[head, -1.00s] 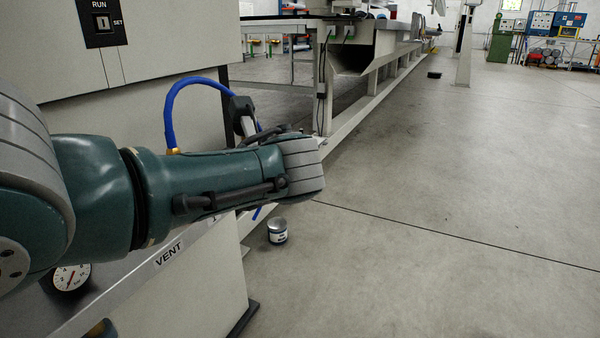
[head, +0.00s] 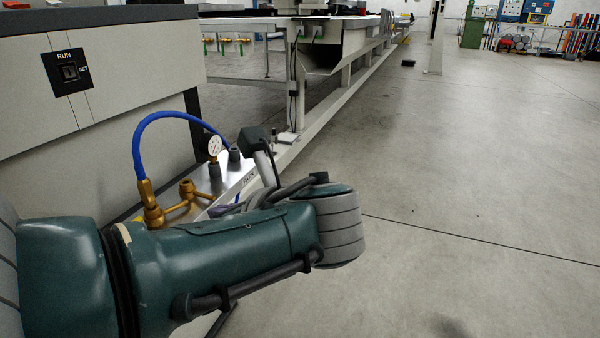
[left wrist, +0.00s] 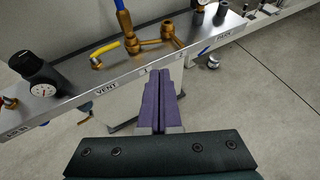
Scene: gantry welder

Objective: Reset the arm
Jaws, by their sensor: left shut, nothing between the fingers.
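My left arm comes in from the left in the head view, across the front of a metal valve panel. Its gripper (left wrist: 160,78) shows best in the left wrist view: two purple fingers side by side, shut with nothing between them. The fingertips overlap the panel's front edge in that picture, just right of the VENT label (left wrist: 106,91); I cannot tell whether they touch. In the head view the gripper is mostly hidden behind my forearm and wrist, with only a bit of purple showing. My right gripper is in neither view.
The valve panel (left wrist: 75,99) carries brass fittings (left wrist: 152,41), a yellow-handled valve (left wrist: 104,49), a black regulator with a gauge (left wrist: 38,78) and a blue hose (head: 165,116). A cabinet with a RUN/SET switch (head: 69,71) stands behind. Open floor lies right.

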